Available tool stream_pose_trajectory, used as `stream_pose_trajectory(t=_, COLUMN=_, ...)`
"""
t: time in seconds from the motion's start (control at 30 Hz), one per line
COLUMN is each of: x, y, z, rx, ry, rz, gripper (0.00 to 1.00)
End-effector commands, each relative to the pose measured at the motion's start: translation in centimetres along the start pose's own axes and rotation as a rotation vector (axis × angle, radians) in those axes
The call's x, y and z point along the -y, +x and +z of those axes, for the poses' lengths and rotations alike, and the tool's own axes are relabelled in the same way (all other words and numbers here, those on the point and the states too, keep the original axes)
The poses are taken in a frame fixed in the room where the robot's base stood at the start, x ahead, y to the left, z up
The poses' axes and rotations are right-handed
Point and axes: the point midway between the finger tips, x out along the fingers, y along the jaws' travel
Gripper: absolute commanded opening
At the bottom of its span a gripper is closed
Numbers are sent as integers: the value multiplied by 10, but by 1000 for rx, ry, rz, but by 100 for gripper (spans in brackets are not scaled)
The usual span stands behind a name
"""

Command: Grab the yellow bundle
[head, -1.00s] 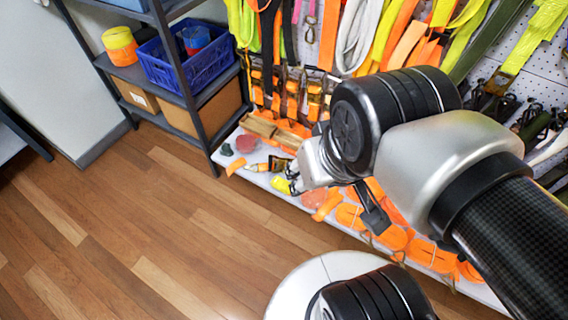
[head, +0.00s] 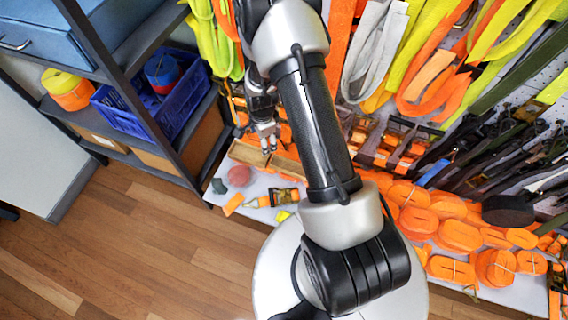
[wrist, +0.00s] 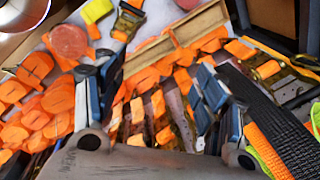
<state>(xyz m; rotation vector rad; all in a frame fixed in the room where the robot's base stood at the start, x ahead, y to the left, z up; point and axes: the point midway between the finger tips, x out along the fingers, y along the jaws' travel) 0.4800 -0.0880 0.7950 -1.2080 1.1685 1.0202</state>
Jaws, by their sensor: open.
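A small yellow bundle (head: 283,215) lies on the white low shelf, partly hidden by my arm and base in the head view. It also shows at the top left of the wrist view (wrist: 97,10). My gripper (head: 266,140) is above the wooden tray, up and left of the yellow bundle in the head view. In the wrist view my gripper (wrist: 150,92) has its fingers wide apart, with orange straps and buckles beneath and nothing held between them.
The wooden tray (head: 246,153) and several orange strap rolls (head: 460,235) occupy the white shelf. Straps hang on the pegboard behind. A dark shelving unit on the left holds a blue crate (head: 140,121) and a yellow-orange roll (head: 66,90). The wooden floor is clear.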

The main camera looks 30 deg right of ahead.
Motion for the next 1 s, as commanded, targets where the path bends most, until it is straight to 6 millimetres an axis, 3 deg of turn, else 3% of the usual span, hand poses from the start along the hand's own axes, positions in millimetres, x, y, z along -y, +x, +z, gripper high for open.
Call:
stream_pose_trajectory(t=0.03, x=-16, y=34, z=-4, rx=0, ry=84, rz=30, gripper=65)
stream_pose_trajectory(t=0.2, x=-71, y=130, z=-12, rx=-11, ry=377, rz=76, gripper=65)
stream_pose_trajectory(t=0.4, x=-150, y=213, z=-13, rx=-31, ry=662, rz=118, gripper=65)
stream_pose_trajectory(t=0.6, x=-198, y=249, z=-11, rx=-45, ry=812, rz=134, gripper=65)
stream_pose_trajectory(t=0.77, x=-209, y=271, z=-10, rx=-47, ry=840, rz=135, gripper=65)
stream_pose_trajectory(t=1.0, x=-216, y=324, z=-9, rx=-47, ry=837, rz=136, gripper=65)
